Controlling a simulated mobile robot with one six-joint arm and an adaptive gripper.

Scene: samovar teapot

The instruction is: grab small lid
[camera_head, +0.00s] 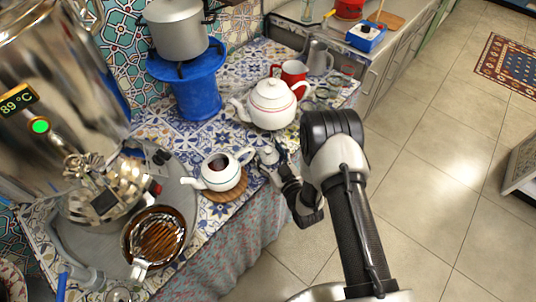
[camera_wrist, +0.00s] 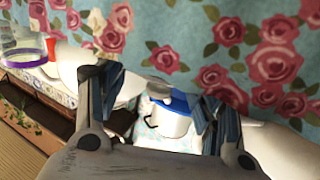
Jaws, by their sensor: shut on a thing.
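The small white teapot (camera_head: 222,172) stands open on a round wooden trivet (camera_head: 236,192), with dark liquid showing inside. The small white lid (camera_head: 268,154) is off it, just to the right of its handle in the head view. My gripper (camera_head: 272,166) is shut on this lid and comes in from the lower right. It appears slightly above the table edge, though the exact height is unclear. In the wrist view my gripper (camera_wrist: 160,100) shows two dark fingers with a gap between them. The lid is hard to make out there.
A large white teapot (camera_head: 270,104) with its lid on stands just behind my gripper. A red mug (camera_head: 291,72) and several glasses are beyond it. A big metal samovar (camera_head: 60,90) and a strainer bowl (camera_head: 155,236) stand left. Open floor (camera_head: 430,150) lies right.

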